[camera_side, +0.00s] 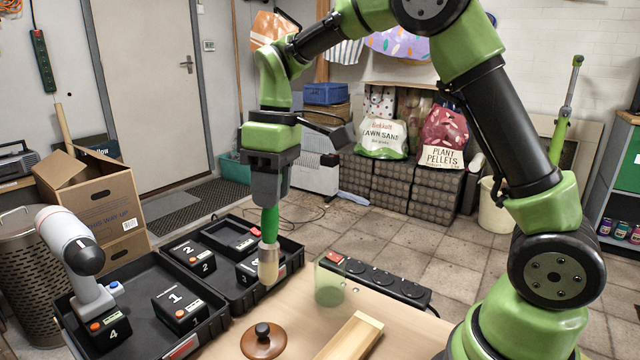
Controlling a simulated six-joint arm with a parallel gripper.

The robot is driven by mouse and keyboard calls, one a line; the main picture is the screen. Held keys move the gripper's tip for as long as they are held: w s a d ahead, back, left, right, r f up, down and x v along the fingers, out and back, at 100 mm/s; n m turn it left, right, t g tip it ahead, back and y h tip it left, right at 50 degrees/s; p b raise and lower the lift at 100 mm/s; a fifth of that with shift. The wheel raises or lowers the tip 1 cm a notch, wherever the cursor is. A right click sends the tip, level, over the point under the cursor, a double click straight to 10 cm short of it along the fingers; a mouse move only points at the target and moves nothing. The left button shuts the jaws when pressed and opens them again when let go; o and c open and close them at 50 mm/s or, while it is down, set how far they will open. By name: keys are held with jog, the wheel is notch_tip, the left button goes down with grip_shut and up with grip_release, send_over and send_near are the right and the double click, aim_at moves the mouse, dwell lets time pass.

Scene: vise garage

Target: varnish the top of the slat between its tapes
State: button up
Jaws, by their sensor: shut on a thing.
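My gripper (270,200) points down and is shut on a brush with a green handle (270,225). The brush hangs upright with its pale head (268,264) lowest, left of the jar and seemingly above the bench. The pale wooden slat (345,342) lies on the bench at the bottom edge, partly cut off by the frame. Its far end looks yellower, but I cannot make out the tapes clearly. A see-through greenish jar (329,288) stands behind the slat. A brown round lid with a black knob (263,341) lies left of the slat.
A black power strip (375,281) with a red switch lies along the bench's far edge. Bare bench (405,325) shows right of the slat.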

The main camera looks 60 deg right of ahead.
jog(key=s+a+r+y, duration=0.1)
jog(key=a+y, duration=0.1)
jog(key=a, duration=1.4)
jog(key=shift+s+f, duration=0.2)
jog(key=shift+f, duration=3.3)
notch_tip(320, 180, up, 7)
